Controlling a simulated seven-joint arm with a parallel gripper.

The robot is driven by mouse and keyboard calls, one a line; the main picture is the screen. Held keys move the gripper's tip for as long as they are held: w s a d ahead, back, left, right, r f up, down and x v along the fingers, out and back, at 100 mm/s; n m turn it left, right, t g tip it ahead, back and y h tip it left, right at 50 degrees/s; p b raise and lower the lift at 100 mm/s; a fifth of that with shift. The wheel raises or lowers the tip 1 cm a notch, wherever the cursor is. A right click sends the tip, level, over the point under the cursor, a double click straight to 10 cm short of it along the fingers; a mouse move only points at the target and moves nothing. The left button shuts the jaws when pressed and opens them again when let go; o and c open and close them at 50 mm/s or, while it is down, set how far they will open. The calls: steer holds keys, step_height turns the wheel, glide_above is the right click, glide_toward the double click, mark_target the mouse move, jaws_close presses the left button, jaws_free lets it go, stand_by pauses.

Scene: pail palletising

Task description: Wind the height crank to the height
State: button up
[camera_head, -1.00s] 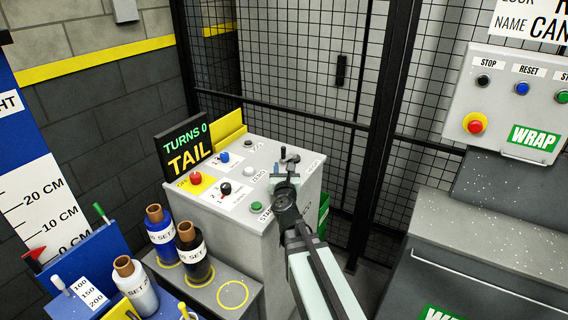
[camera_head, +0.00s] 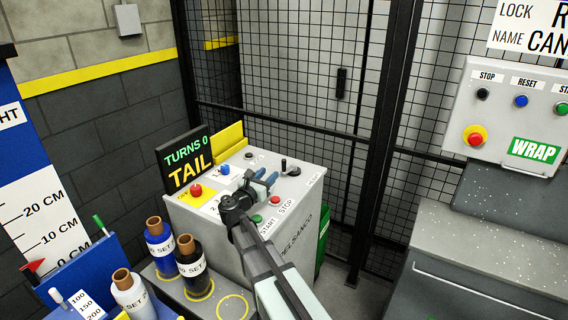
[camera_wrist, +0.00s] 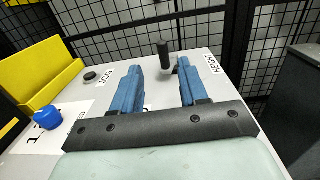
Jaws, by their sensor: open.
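The height crank (camera_head: 284,166) stands near the back right of the grey console top, its black handle upright, next to the HEIGHT label. My gripper (camera_head: 267,181) is over the console top, to the left of and nearer than the crank, with open blue fingers and nothing held. In the wrist view, the crank's black handle (camera_wrist: 164,54) shows upright beyond the fingertips, in line with the gap between my gripper's fingers (camera_wrist: 160,75). It looks apart from both fingers. The HEIGHT label (camera_wrist: 212,62) lies to its right.
The console (camera_head: 240,245) also carries a red button (camera_head: 196,190), a blue knob (camera_head: 224,169), and START and STOP buttons. A display (camera_head: 186,160) reads TURNS 0, TAIL. Film rolls (camera_head: 190,263) stand at left. A mesh fence (camera_head: 285,75) rises behind, and a WRAP panel (camera_head: 510,115) is at right.

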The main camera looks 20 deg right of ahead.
mark_target(283, 162)
steer(key=shift+a+f+m+g+h, duration=0.15)
steer(key=shift+a+m+g+h, duration=0.15)
steer(key=shift+a+g, duration=0.2)
steer(key=shift+a+f+m+g+h, duration=0.15)
steer(key=shift+a+m+g+h, duration=0.2)
steer(key=shift+a, duration=0.25)
steer(key=x, duration=1.3)
steer(key=shift+w+d+f, duration=0.1)
steer(key=shift+w+d, duration=0.05)
steer(key=shift+d, duration=0.2)
jaws_close()
